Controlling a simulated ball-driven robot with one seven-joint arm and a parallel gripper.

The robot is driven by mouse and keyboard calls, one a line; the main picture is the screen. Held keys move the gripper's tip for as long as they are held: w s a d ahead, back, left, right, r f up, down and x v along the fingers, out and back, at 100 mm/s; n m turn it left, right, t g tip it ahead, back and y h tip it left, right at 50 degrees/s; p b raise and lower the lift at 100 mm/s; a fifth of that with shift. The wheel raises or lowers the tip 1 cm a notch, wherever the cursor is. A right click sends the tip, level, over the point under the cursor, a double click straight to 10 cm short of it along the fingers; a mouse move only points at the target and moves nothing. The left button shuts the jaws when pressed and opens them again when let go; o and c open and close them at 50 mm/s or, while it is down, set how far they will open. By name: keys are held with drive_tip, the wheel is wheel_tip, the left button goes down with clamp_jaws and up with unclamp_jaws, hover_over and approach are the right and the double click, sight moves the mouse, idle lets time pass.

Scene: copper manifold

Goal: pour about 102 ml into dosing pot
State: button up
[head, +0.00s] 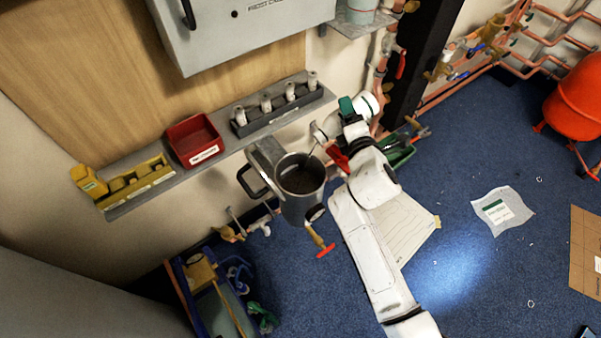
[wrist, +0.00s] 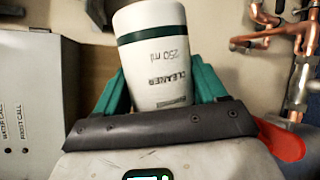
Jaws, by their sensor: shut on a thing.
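My gripper (head: 347,108) is shut on a white cleaner bottle (head: 366,104) with a green band. In the wrist view the bottle (wrist: 155,55) sits between the green fingers, its label reading "CLEANER 250 ml". It leans a little in that view; its mouth and liquid level cannot be seen. A grey metal pot (head: 299,208), apparently the dosing pot, stands open below and left of my gripper in the head view. It has a dark interior and a black handle on its left. A thin dark line crosses its rim; I cannot tell what it is.
A wall shelf (head: 222,150) carries a yellow holder (head: 122,184), a red bin (head: 194,139) and a grey rack (head: 277,109) with several white pieces. Copper pipes (wrist: 300,70) and a red valve handle (head: 400,64) lie close to my gripper. A grey cabinet (head: 240,30) hangs above.

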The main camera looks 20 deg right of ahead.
drive_tip(key=shift+f+b, duration=0.1)
drive_tip(key=shift+b, duration=0.5)
drive_tip(key=r+p, duration=0.1)
drive_tip(key=p, duration=0.1)
drive_tip(key=shift+d+r+p, duration=0.1)
drive_tip(key=shift+p, duration=0.2)
drive_tip(key=m+p, duration=0.1)
drive_tip(key=p, duration=0.2)
drive_tip(key=m+g+y+p, duration=0.1)
drive_tip(key=p, duration=0.3)
drive_tip(key=shift+w+d+r, duration=0.15)
drive_tip(key=shift+d+r, duration=0.2)
drive_tip(key=shift+d, duration=0.05)
wheel_tip(320, 180, down, 2)
drive_tip(key=shift+f+m+y+p, duration=0.1)
drive_tip(key=shift+m+y+p, duration=0.35)
drive_tip(key=shift+m, duration=0.35)
drive_tip(key=shift+p, duration=0.4)
drive_tip(key=p, duration=0.3)
drive_tip(key=d+m+p, duration=0.1)
drive_tip(key=p, duration=0.2)
drive_tip(key=shift+w+d+r+g+y, duration=0.15)
drive_tip(key=shift+d+r+g+y, duration=0.1)
drive_tip(key=shift+g, duration=0.15)
drive_tip(key=shift+a+m+p, duration=0.1)
drive_tip(key=shift+m+p, duration=0.3)
drive_tip(key=shift+p, duration=0.55)
drive_tip(key=p, duration=0.3)
drive_tip(key=shift+a+m+y, duration=0.1)
drive_tip(key=shift+m+y, duration=0.3)
